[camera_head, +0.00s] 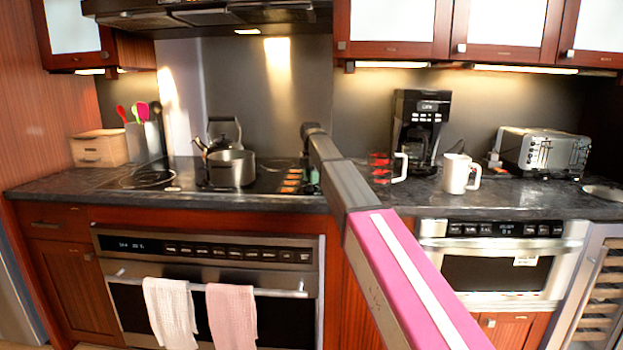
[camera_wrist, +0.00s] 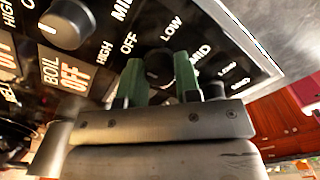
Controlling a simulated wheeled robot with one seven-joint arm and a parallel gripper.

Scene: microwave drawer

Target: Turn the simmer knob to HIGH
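A dark round knob (camera_wrist: 159,62) sits on the black control panel, with the words OFF, LOW and MID printed around it. My gripper (camera_wrist: 159,66) has two green fingers, one on each side of this knob. The fingers stand apart, with the knob between their tips; contact is not clear. The knob's pointer and its name label cannot be made out. In the head view my gripper (camera_head: 312,182) is small, at the right end of the black cooktop (camera_head: 270,180), and mostly hidden by my arm.
Another knob (camera_wrist: 68,22) is at the upper left in the wrist view, near a BOIL OFF label (camera_wrist: 65,70). A white mug (camera_head: 457,174) and coffee maker (camera_head: 420,125) stand to the right.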

